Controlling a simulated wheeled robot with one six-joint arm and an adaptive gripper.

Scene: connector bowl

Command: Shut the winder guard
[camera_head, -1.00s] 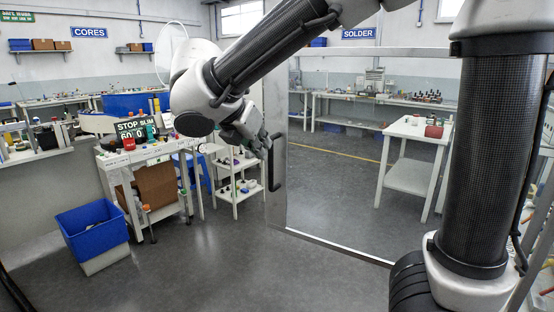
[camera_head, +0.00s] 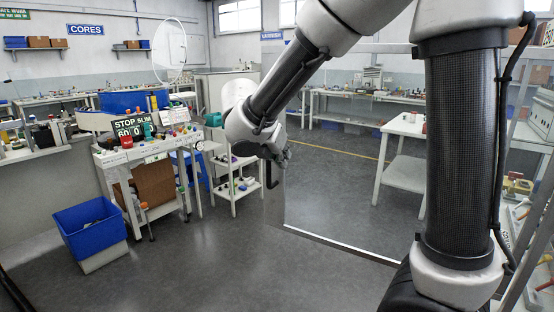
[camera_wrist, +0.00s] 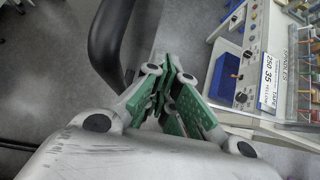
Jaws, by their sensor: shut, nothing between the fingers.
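The winder guard is a large clear panel with a pale metal frame; its bottom rail (camera_head: 340,246) runs low across the middle of the head view. A black bar handle (camera_head: 271,178) stands at its left edge, partly hidden by my gripper. The handle (camera_wrist: 108,45) also shows in the wrist view as a thick black loop. My gripper (camera_head: 283,158) is at the handle's upper part. In the wrist view its green-padded fingers (camera_wrist: 172,78) are shut and empty, just right of the handle. I cannot tell whether they touch it.
A bench with a STOP sign (camera_head: 130,127) and a small white shelf cart (camera_head: 237,185) stand left of the guard. A blue bin (camera_head: 88,228) is on the floor at left. A white table (camera_head: 405,172) stands beyond the panel. The front floor is clear.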

